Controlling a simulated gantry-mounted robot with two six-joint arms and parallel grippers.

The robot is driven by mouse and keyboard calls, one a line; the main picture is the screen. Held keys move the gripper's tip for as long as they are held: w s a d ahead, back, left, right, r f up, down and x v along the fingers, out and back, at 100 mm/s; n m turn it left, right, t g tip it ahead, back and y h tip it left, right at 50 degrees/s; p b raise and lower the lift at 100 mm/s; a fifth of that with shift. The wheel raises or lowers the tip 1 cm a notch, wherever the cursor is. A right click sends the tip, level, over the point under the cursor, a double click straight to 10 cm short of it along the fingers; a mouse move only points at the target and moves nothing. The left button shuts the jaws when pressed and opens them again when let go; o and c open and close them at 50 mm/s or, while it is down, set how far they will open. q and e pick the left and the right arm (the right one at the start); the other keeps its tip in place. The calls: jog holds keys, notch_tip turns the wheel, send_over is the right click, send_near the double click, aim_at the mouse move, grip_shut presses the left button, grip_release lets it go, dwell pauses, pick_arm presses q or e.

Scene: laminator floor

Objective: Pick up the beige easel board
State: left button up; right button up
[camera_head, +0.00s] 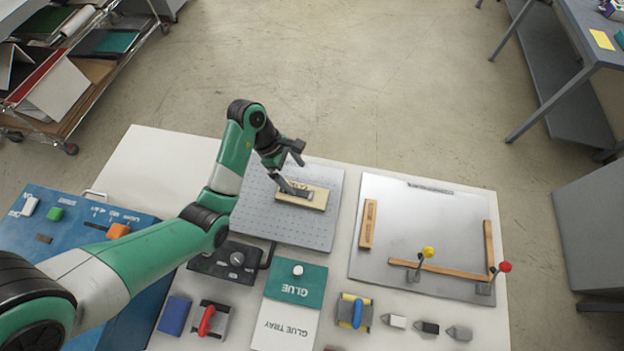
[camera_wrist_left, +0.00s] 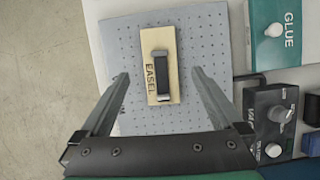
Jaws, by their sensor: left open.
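The beige easel board (camera_head: 318,200) lies flat on a grey perforated plate (camera_head: 330,232). In the left wrist view the board (camera_wrist_left: 174,88) reads "EASEL" and has a dark bar-shaped handle (camera_wrist_left: 161,72) with pale ends along its middle. My left gripper (camera_head: 291,172) is over the board's left part in the head view. In the left wrist view its open fingers (camera_wrist_left: 160,75) stand apart to either side of the board, with nothing held. Contact with the board cannot be told. My right gripper is not in view.
A green glue pad (camera_head: 312,280) and a dark knob box (camera_head: 225,265) stand in front of the plate. A metal sheet (camera_head: 400,225) with wooden strips and yellow and red-knobbed clamps lies to the right. A blue panel (camera_head: 70,215) is at left.

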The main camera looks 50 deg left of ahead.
pick_arm(q)
jog(key=b, duration=0.7)
send_over(312, 195)
jog(key=s+a, duration=0.2)
jog(key=a, duration=0.1)
jog(key=f, duration=0.6)
jog(key=shift+w+d+f, duration=0.1)
jog(key=shift+d+f, duration=0.05)
jog(key=shift+d, duration=0.1)
jog(key=x, duration=0.2)
jog(key=b+x, duration=0.1)
jog(key=x, duration=0.1)
jog(key=shift+d+b, duration=0.3)
jog(key=shift+w+d+f, duration=0.15)
jog(key=shift+w+f, duration=0.05)
jog(key=shift+f, duration=0.2)
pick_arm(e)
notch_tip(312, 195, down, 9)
pick_arm(q)
jog(key=shift+c, duration=0.2)
